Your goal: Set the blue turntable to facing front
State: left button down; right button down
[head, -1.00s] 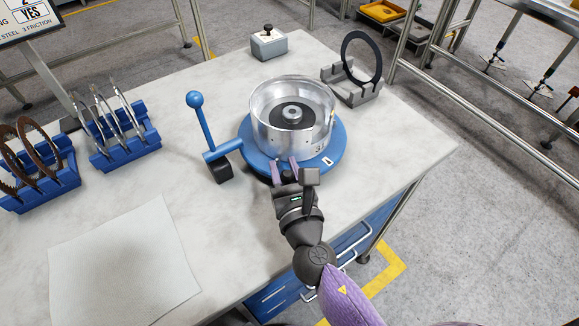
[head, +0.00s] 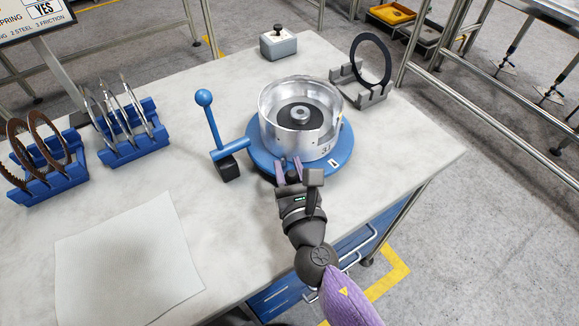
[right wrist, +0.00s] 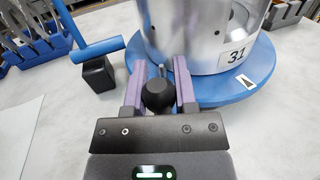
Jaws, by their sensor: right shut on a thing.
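The blue turntable (head: 338,156) is a round disc on the table with a silver drum (head: 318,138) on it. The drum carries a label "31", and a white marker with a dark pointer (head: 334,162) is on the disc's rim, right of my right gripper. My right gripper (head: 288,172) is at the disc's near edge. In the right wrist view its purple fingers (right wrist: 160,88) are shut on a black knob (right wrist: 157,96) at the rim. The turntable's blue rim (right wrist: 225,92) also shows there. My left gripper is not in view.
A blue ball-topped lever (head: 209,120) on a black block stands left of the turntable. Blue racks with steel plates (head: 135,143) and brown rings (head: 50,180) are at left. A black ring (head: 371,58) stands in a grey holder behind right. A white sheet (head: 128,255) lies front left.

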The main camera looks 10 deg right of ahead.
dwell(0.8)
jog(key=shift+c, duration=2)
grip_release()
